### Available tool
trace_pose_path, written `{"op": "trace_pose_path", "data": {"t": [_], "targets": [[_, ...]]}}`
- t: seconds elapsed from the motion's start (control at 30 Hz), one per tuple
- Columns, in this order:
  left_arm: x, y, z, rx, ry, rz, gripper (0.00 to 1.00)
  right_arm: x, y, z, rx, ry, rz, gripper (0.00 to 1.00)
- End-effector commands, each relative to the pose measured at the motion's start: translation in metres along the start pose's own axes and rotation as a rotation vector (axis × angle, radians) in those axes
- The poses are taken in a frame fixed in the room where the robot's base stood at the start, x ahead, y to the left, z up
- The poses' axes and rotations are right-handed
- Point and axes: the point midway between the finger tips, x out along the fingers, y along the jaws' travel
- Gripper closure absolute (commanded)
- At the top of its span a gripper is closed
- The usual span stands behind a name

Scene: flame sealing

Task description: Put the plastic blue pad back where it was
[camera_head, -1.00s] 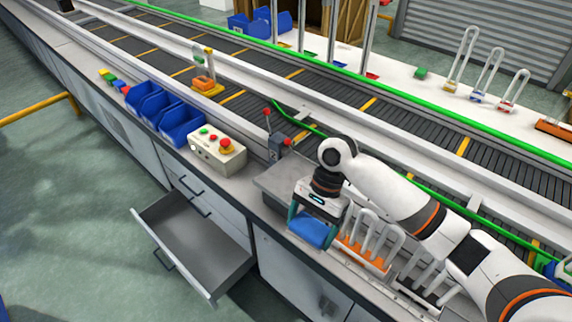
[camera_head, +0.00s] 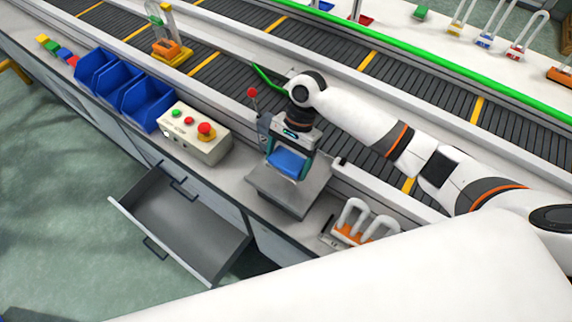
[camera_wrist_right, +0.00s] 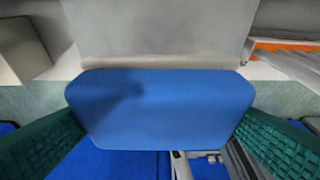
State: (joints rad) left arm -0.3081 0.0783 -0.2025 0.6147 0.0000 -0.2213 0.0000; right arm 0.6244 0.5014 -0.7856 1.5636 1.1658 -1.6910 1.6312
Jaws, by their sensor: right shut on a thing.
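The blue plastic pad (camera_head: 286,163) is held by my right gripper (camera_head: 289,155) above the far part of a grey metal plate (camera_head: 290,199) on the counter. In the right wrist view, the pad (camera_wrist_right: 160,105) is a flat blue piece with cut corners, between my green textured fingers (camera_wrist_right: 160,130), which are shut on its two sides. The grey plate (camera_wrist_right: 160,28) shows beyond the pad there. Contact between pad and plate cannot be told. My left gripper is not in view.
An open empty drawer (camera_head: 185,218) juts out below the counter. A button box (camera_head: 195,136) and blue bins (camera_head: 146,102) stand left of the plate. A red-knobbed lever (camera_head: 252,93) is close by the gripper. An orange rack (camera_head: 350,234) stands right.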

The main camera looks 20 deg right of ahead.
Motion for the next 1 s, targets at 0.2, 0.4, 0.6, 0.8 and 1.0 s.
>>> {"op": "trace_pose_path", "data": {"t": [0.2, 0.4, 0.6, 0.8, 1.0], "targets": [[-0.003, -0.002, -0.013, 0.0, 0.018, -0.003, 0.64, 0.017, 0.0, 0.007, 0.0, 0.001, 0.001, 0.36], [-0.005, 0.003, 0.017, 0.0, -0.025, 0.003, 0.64, 0.042, 0.0, 0.017, 0.0, 0.0, 0.0, 0.36], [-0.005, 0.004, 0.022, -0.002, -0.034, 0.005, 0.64, 0.047, 0.001, 0.02, -0.002, -0.001, 0.002, 0.36], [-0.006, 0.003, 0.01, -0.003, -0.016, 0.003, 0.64, 0.049, 0.0, 0.021, -0.001, 0.0, 0.002, 0.13], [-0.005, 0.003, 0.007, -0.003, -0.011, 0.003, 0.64, 0.049, 0.0, 0.021, -0.001, -0.001, 0.002, 0.0]]}}
